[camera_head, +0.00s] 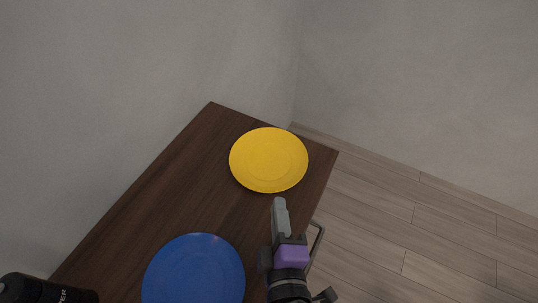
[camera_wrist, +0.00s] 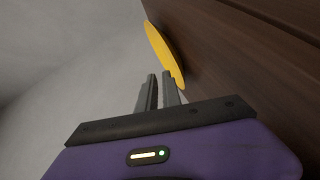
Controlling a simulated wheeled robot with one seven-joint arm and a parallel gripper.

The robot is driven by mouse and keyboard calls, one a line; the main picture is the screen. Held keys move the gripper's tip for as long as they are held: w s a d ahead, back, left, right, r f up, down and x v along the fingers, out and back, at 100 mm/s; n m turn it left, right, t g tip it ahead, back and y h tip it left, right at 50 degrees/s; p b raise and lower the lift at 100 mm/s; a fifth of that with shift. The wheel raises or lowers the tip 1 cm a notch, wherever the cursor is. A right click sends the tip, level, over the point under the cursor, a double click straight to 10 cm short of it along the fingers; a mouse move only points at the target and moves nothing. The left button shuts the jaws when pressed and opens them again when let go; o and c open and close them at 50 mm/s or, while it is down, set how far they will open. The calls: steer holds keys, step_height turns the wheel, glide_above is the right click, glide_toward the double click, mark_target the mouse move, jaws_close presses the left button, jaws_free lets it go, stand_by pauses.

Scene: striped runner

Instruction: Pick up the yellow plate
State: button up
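The yellow plate (camera_head: 268,160) lies flat near the far end of the dark wooden table. In the wrist view the yellow plate (camera_wrist: 164,52) shows nearly edge-on, just past the fingertips. My gripper (camera_head: 279,201) is at the plate's near rim, with its fingers pointing toward it; I see no clear overlap with the plate. In the wrist view my gripper (camera_wrist: 160,76) shows two grey fingers with a narrow gap between them and nothing held in it. Whether a finger touches the rim cannot be told.
A blue plate (camera_head: 194,272) lies on the table (camera_head: 150,207), nearer and to the left. A black bottle-like object (camera_head: 40,290) is at the lower left corner. Grey walls stand behind and left; wooden floor (camera_head: 400,220) is open to the right.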

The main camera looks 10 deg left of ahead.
mark_target(293, 183)
steer(key=n+h, duration=0.1)
steer(key=d+f+n+h, duration=0.1)
steer(key=n, duration=0.1)
steer(key=w+n+h, duration=0.1)
steer(key=shift+w+d+f+g, duration=0.1)
steer(key=shift+d+f+g, duration=0.15)
steer(key=shift+d+g, duration=0.05)
steer(key=shift+d+f+n, duration=0.15)
steer(key=shift+n, duration=0.25)
steer(key=shift+d+p+x, duration=0.15)
steer(key=shift+p+x, duration=0.05)
steer(key=shift+x, duration=1.75)
steer(key=shift+d+p+x, duration=0.15)
steer(key=shift+x, duration=1.75)
jaws_close()
